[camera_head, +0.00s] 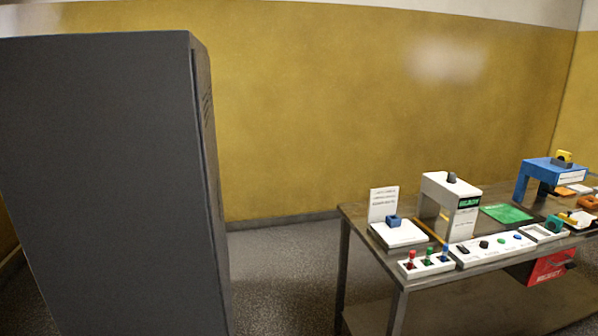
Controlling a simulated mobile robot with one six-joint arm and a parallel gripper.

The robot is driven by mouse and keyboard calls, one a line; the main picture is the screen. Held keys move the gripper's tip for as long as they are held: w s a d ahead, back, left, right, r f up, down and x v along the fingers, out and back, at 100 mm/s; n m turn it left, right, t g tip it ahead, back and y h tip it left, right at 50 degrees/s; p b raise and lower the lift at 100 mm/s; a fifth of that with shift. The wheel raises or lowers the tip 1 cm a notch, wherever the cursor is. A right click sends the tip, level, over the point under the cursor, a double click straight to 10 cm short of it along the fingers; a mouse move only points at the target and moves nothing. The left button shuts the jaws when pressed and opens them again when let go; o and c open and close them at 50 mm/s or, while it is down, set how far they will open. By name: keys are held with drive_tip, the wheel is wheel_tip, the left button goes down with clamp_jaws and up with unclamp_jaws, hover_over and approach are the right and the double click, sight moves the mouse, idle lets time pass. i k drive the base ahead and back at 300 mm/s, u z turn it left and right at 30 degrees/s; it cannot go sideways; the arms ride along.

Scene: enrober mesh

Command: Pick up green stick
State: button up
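A small green stick (428,255) stands upright in a white holder (425,271) near the front left corner of the table. It is in the middle, with a red stick (412,256) to its left and a blue stick (444,252) to its right. My gripper is not in view.
A tall dark grey cabinet (110,180) fills the left side. The table (385,256) stands at the right. A white pad with a blue block (393,221), a white arch-shaped device (452,190) and a white button panel (491,247) surround the holder. Open floor (285,270) lies between cabinet and table.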

sight(427, 259)
drive_tip(key=z, duration=0.45)
drive_tip(key=k, duration=1.35)
drive_tip(key=z, duration=0.15)
drive_tip(key=i, duration=1.75)
drive_tip(key=z, duration=0.5)
